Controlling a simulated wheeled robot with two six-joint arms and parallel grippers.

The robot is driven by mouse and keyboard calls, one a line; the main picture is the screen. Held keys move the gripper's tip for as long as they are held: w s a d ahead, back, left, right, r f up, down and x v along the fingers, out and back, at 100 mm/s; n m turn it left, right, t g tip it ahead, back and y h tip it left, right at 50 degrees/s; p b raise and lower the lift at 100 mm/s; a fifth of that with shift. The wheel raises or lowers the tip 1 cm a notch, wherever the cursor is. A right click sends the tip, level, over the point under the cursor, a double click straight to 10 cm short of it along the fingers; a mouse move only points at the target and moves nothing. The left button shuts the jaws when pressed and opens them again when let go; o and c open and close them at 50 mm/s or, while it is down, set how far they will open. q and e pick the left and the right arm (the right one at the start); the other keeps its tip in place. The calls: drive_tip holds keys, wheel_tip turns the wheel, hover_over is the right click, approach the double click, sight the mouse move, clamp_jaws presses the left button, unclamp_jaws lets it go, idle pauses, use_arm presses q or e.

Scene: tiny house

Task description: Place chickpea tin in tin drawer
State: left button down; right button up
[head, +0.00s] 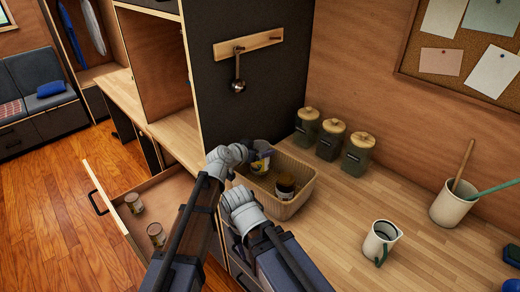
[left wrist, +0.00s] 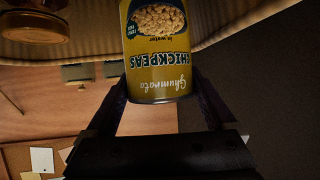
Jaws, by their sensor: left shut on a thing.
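The yellow chickpea tin (left wrist: 158,65) is between the fingers of my left gripper (left wrist: 155,95) in the left wrist view, its label upside down there. In the head view my left gripper (head: 260,153) is shut on this tin (head: 260,166) at the left side of the wicker basket (head: 298,207). I cannot tell whether the tin touches the basket. The open drawer (head: 125,228) is below the counter at the lower left, with two tins (head: 134,203) (head: 156,234) standing inside, apart. My right forearm and wrist show at the counter edge; the right gripper's fingers are hidden.
A dark tin (head: 285,187) stands in the basket. Several lidded canisters (head: 330,140) stand behind it, and a white jug (head: 380,242) and utensil pot (head: 453,203) to the right. A dark partition (head: 240,95) rises behind my left gripper. The drawer has free floor.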

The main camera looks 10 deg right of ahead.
use_arm(q)
drive_tip(key=shift+r+p, duration=1.3)
drive_tip(key=shift+r, duration=0.65)
use_arm(e)
drive_tip(key=shift+r, duration=1.95)
